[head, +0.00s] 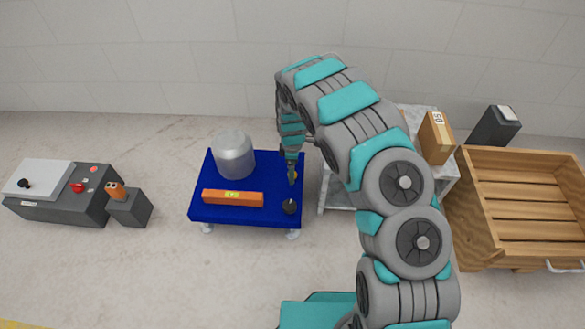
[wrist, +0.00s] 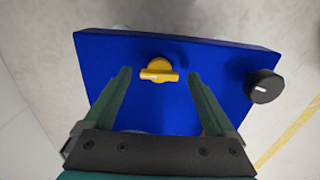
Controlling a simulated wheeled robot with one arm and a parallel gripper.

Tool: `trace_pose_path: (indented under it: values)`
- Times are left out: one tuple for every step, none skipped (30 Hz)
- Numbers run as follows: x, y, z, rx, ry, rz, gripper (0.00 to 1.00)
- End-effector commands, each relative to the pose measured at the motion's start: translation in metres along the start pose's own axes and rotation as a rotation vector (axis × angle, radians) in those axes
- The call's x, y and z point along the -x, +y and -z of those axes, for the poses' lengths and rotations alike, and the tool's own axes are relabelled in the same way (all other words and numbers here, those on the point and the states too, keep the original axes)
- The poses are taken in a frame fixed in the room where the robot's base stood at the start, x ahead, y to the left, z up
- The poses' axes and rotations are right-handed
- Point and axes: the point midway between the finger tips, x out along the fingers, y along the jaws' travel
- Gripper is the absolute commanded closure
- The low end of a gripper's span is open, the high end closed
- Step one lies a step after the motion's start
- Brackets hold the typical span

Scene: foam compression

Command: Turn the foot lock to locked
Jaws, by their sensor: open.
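A yellow knob (wrist: 158,70) with a raised bar handle is on the blue top of a small wheeled cart (wrist: 215,62). The bar lies roughly crosswise in the wrist view. A black round knob (wrist: 264,86) with a white mark sits at the cart's edge; it also shows in the head view (head: 289,207). No readable label shows which knob is the foot lock. My gripper (wrist: 158,76) is open and empty, pointing down over the cart, with the yellow knob between its fingertips in the picture. I see no clear contact. In the head view, my gripper (head: 291,181) mostly hides the yellow knob.
A grey cylinder (head: 234,156) and an orange bar (head: 232,198) lie on the cart left of my gripper. A grey control box (head: 60,206) stands at left. A pale table with a cardboard box (head: 435,138) and a wooden crate (head: 525,200) are at right. Floor in front is clear.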

Motion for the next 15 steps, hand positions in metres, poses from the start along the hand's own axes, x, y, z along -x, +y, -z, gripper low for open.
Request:
trace_pose_path:
  values:
    - [-0.0001, 0.0002, 0.0000, 0.000, 0.000, 0.000, 0.10]
    - [0.0001, 0.0003, 0.0000, 0.000, 0.000, -0.001, 0.10]
    - [0.0002, 0.0003, 0.0000, 0.000, 0.000, -0.001, 0.10]
    - [0.0002, 0.0003, 0.0000, 0.000, 0.000, -0.001, 0.10]
    - [0.0003, 0.0004, -0.0001, 0.000, 0.000, -0.001, 0.10]
    - [0.0003, 0.0004, -0.0001, 0.000, 0.000, -0.001, 0.13]
    - [0.0003, 0.0004, 0.0000, 0.000, 0.000, -0.001, 0.17]
    - [0.0003, 0.0004, -0.0001, 0.000, 0.000, -0.001, 0.20]
    - [0.0003, 0.0004, -0.0001, 0.000, 0.000, -0.001, 0.25]
    - [0.0004, 0.0004, -0.0001, 0.000, 0.000, -0.001, 0.28]
    - [0.0004, 0.0005, -0.0001, 0.000, 0.000, -0.001, 0.31]
    - [0.0004, 0.0005, -0.0001, 0.000, 0.000, -0.001, 0.36]
    - [0.0004, 0.0005, -0.0001, -0.001, 0.000, -0.001, 0.39]
    - [0.0004, 0.0005, -0.0001, 0.000, 0.000, -0.001, 0.43]
    - [0.0004, 0.0004, -0.0001, 0.000, 0.000, -0.001, 0.47]
